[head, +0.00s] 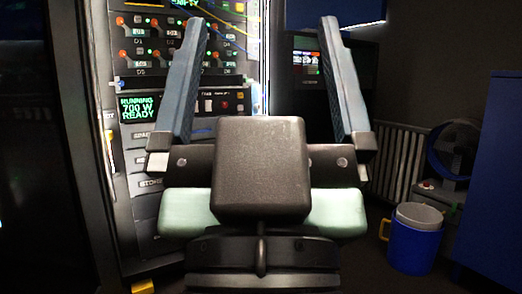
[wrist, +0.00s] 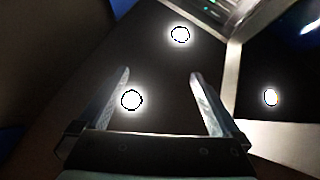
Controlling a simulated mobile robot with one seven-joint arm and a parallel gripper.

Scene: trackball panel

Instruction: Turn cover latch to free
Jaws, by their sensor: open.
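My gripper (head: 265,22) fills the middle of the head view, its two long blue-grey fingers spread wide with nothing between them. In the wrist view my gripper (wrist: 160,73) is also open and empty, over a dark flat surface (wrist: 150,55) with bright glare spots. The control panel (head: 150,165) stands behind and to the left of the gripper in the head view, with toggles, a green display (head: 138,107) reading "RUNNING 700 W READY" and labelled keys. I cannot make out the cover latch in either view; my gripper hides part of the panel.
A blue bucket (head: 410,245) with a white top stands on the floor at right. Behind it are a pale slatted radiator (head: 403,150) and a dark round reel (head: 455,150). A blue cabinet (head: 495,190) edges the right side. A dark screen unit (head: 306,65) shows between the fingers.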

